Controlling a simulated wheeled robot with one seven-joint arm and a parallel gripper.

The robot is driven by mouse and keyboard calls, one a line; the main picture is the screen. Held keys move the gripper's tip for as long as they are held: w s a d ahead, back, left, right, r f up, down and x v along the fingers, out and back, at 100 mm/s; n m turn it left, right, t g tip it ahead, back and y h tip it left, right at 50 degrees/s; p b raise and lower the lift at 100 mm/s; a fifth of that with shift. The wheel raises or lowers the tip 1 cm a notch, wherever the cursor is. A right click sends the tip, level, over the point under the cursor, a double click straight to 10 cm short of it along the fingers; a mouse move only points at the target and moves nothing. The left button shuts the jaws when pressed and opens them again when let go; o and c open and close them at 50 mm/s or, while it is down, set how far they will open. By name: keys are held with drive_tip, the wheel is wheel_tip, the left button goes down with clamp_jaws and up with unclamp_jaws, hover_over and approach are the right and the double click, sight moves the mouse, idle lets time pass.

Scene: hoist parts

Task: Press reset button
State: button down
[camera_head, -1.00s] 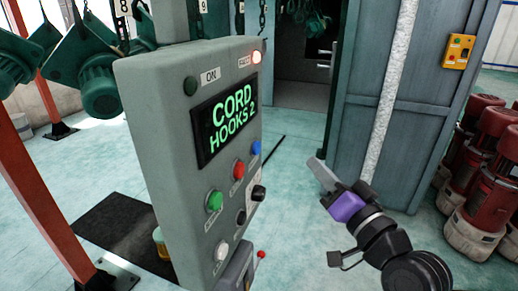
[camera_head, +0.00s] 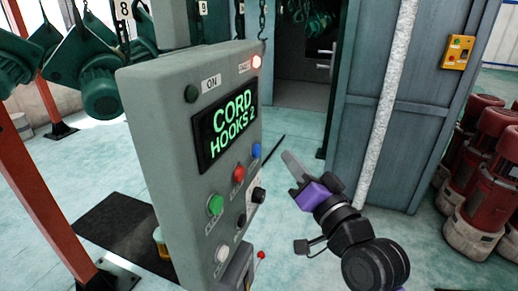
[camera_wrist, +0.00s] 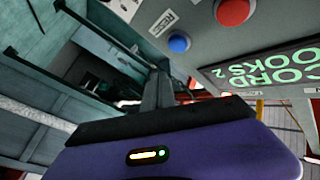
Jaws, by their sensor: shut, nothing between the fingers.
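A grey control box (camera_head: 155,150) stands at the centre left in the head view, with a screen (camera_head: 226,121) reading "CORD HOOKS 2". A blue button (camera_head: 256,150) sits near its right edge, beside a red button (camera_head: 239,174). In the wrist view the blue button (camera_wrist: 179,43) is above the fingers, with the red button (camera_wrist: 232,11) to its right. My gripper (camera_head: 287,157) is shut and empty, right of the blue button and apart from the box. Its fingers (camera_wrist: 158,92) point past the panel's edge.
A green button (camera_head: 215,205), black knobs (camera_head: 258,195) and a white button (camera_head: 222,252) share the panel. A lit red lamp (camera_head: 256,61) is at its top. A teal cabinet (camera_head: 400,110) and red machines (camera_head: 490,160) stand right. Open floor lies between box and cabinet.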

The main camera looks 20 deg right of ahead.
drive_tip(key=shift+w+a+p, duration=0.2)
drive_tip(key=shift+w+a, duration=0.3)
drive_tip(key=shift+a, duration=0.2)
drive_tip(key=shift+w+a+p, duration=0.2)
drive_tip(key=shift+w+a, duration=0.3)
drive_tip(key=shift+a, duration=0.2)
drive_tip(key=shift+a, duration=0.1)
idle(1.0)
drive_tip(key=shift+w+a, duration=0.25)
drive_tip(key=shift+w+a+p, duration=0.25)
drive_tip(key=shift+a+p, duration=0.1)
idle(0.8)
idle(0.3)
drive_tip(key=shift+s+d, duration=0.55)
drive_tip(key=shift+d, duration=0.1)
drive_tip(key=s+d, duration=0.1)
drive_tip(key=d, duration=0.1)
drive_tip(key=s+d+b, duration=0.1)
drive_tip(key=s+d, duration=0.1)
idle(0.5)
